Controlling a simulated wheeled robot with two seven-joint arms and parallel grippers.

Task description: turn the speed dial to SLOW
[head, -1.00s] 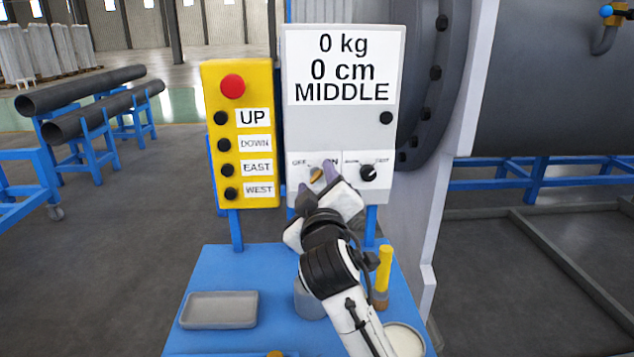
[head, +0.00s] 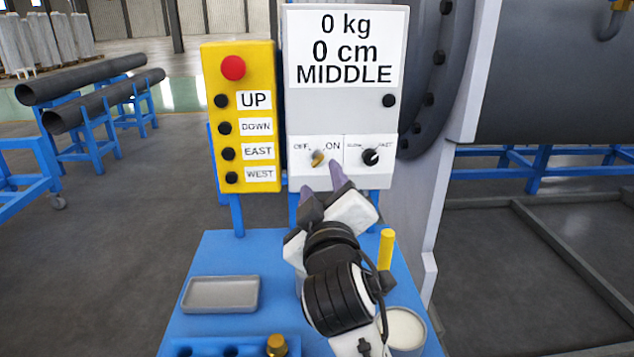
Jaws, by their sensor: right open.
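The speed dial is a black knob (head: 370,157) on the right half of the white label strip of the grey control box (head: 340,119). Small print flanks it, with FAST on its right; the left word is too small to read surely. Its pale mark seems to point up and right. A yellow knob (head: 318,158) sits to its left, between OFF and ON, and leans toward ON. My right gripper (head: 322,181) is open and empty, its purplish fingertips just below the yellow knob and lower left of the dial. My left gripper is out of view.
A yellow button panel (head: 240,60) stands left of the box. The blue table (head: 215,258) below holds a grey tray (head: 221,294), a yellow-handled tool (head: 386,250) and a round pale container (head: 405,328). A large flanged shell (head: 560,80) stands at right.

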